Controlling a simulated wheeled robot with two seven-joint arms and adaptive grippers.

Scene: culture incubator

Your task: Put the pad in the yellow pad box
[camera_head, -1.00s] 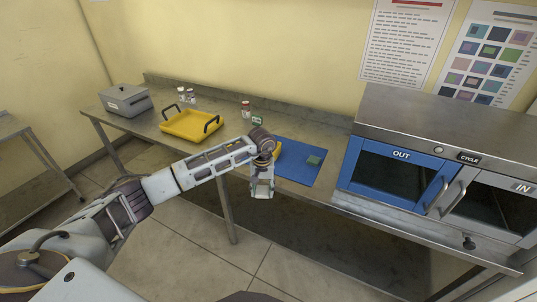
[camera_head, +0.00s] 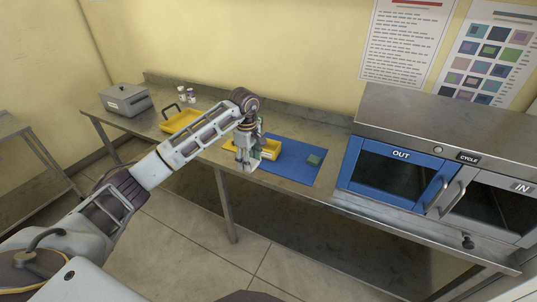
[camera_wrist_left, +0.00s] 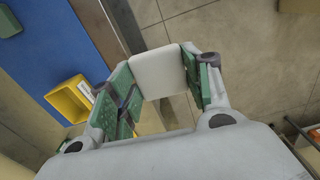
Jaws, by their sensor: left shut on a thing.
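My left gripper (camera_head: 248,160) is shut on a white pad, which shows between its green finger pads in the left wrist view; the gripper also shows there (camera_wrist_left: 165,82) with the pad (camera_wrist_left: 158,72). In the head view I cannot make out the pad clearly. The yellow pad box (camera_head: 271,149) stands on the bench at the left edge of the blue mat, just right of and behind the gripper. In the left wrist view the box (camera_wrist_left: 70,98) is open and left of the gripper, with the pad apart from it. My right gripper is not in view.
A green block (camera_head: 315,159) lies on the blue mat (camera_head: 291,172). A yellow tray (camera_head: 178,124) is partly behind my left arm, with a grey box (camera_head: 126,99) and small bottles (camera_head: 187,94) nearby. The blue OUT door (camera_head: 395,174) is at right.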

